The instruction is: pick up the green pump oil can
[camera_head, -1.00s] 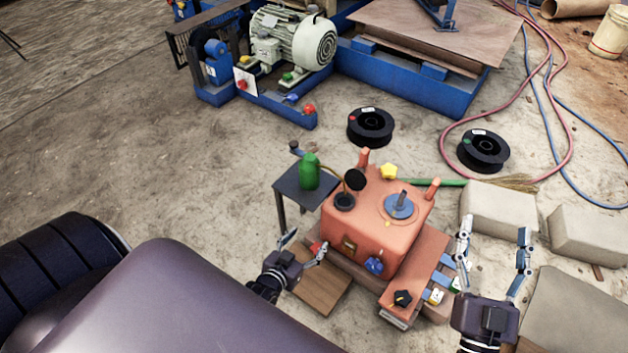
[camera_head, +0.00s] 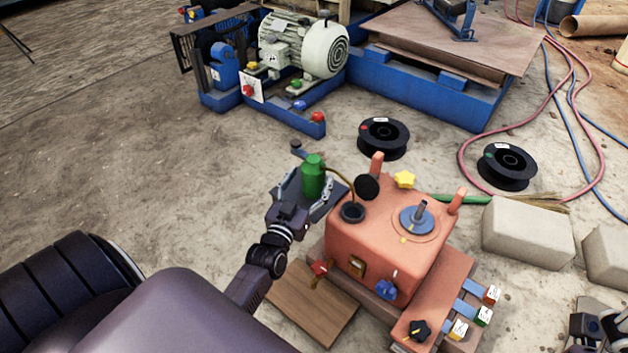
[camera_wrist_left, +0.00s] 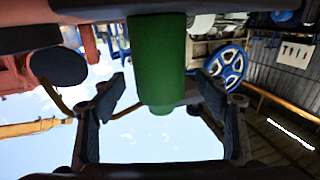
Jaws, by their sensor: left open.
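In the left wrist view the green can (camera_wrist_left: 157,65) hangs into the gap between the two open fingers of the left gripper (camera_wrist_left: 160,108), clear space showing at both sides. My right gripper (camera_head: 600,330) is partly in view at the lower right edge; its fingertips are not clear.
The orange machine (camera_head: 385,245), with a black round cap (camera_head: 367,187) and knobs, stands close right of the can. A wooden board (camera_head: 310,305) lies in front. Black spools (camera_head: 383,138) and stone blocks (camera_head: 527,232) lie beyond. Open floor is to the left.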

